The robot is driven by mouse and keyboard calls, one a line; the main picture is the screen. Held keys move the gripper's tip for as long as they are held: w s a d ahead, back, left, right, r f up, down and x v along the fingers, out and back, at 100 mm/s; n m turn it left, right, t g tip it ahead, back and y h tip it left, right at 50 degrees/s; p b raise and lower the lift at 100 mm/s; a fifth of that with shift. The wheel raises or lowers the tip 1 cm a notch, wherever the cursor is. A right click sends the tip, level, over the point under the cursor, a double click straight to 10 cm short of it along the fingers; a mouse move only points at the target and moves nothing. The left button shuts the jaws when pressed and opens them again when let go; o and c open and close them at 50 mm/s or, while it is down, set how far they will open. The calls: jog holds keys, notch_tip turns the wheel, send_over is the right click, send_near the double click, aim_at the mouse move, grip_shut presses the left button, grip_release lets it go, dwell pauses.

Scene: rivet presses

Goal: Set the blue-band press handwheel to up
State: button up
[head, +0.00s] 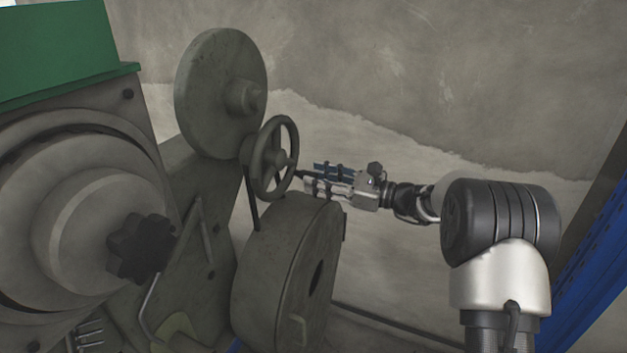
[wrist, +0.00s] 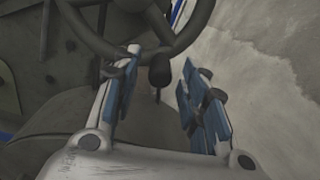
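The spoked grey handwheel (head: 274,158) stands on the press's side in the head view. Its rim and spokes also show at the top of the wrist view (wrist: 182,42). A dark handle knob (wrist: 160,70) hangs from the rim's lower edge. My gripper (head: 312,176) is at the wheel's lower right, pointing left toward it. In the wrist view its blue-padded fingers (wrist: 160,60) are apart, one on each side of the knob, with visible space at the right finger. Whether the left finger touches the rim or knob cannot be told. No blue band shows clearly on the press.
A large round disc (head: 222,92) stands behind the wheel, and a drum-shaped housing (head: 275,265) lies below my gripper. A green-topped machine body (head: 60,50) with a black star knob (head: 142,248) fills the left. A blue post (head: 595,265) stands right.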

jog(key=shift+x, duration=0.95)
grip_shut()
